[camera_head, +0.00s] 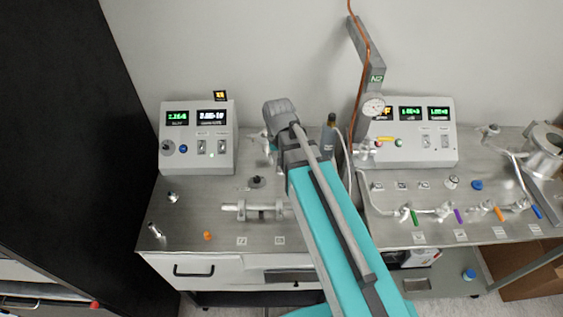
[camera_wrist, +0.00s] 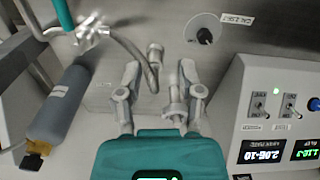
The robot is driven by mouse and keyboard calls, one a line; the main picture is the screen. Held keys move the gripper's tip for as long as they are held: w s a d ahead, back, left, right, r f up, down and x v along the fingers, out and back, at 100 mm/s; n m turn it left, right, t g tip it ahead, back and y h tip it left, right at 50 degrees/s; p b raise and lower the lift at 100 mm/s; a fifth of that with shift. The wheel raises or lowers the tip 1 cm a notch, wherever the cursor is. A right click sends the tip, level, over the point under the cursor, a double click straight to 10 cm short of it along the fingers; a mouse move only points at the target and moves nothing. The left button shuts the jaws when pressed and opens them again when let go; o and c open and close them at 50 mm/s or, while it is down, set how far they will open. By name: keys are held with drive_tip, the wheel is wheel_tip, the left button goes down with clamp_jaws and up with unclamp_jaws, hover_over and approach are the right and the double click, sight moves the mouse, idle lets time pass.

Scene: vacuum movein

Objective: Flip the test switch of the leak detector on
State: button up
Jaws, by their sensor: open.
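The leak detector appears to be the grey box (camera_head: 227,166) at the back left of the bench, with two lit displays, a knob and two toggle switches. In the wrist view the box (camera_wrist: 232,85) is upside down at the right. Its toggles there are one nearer my gripper (camera_wrist: 260,104) and one farther right (camera_wrist: 291,103), with a lit green lamp between. I cannot read which is the test switch. My gripper (camera_wrist: 159,70) is open, its fingers left of the box and apart from it. In the head view my arm hides most of it.
A grey-blue cylinder (camera_wrist: 62,95) with a hose stands left of my gripper in the wrist view. A second control box (camera_head: 465,160) and a valve manifold (camera_head: 440,211) stand at the right.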

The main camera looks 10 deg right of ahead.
drive_tip(key=shift+s+d+f, duration=0.2)
drive_tip(key=shift+s+d, duration=0.15)
drive_tip(key=shift+d, duration=0.05)
drive_tip(key=s+d+f+b, duration=0.2)
drive_tip(key=s+d, duration=0.3)
drive_tip(key=shift+s+f+b, duration=0.25)
drive_tip(key=shift+s+b, duration=0.1)
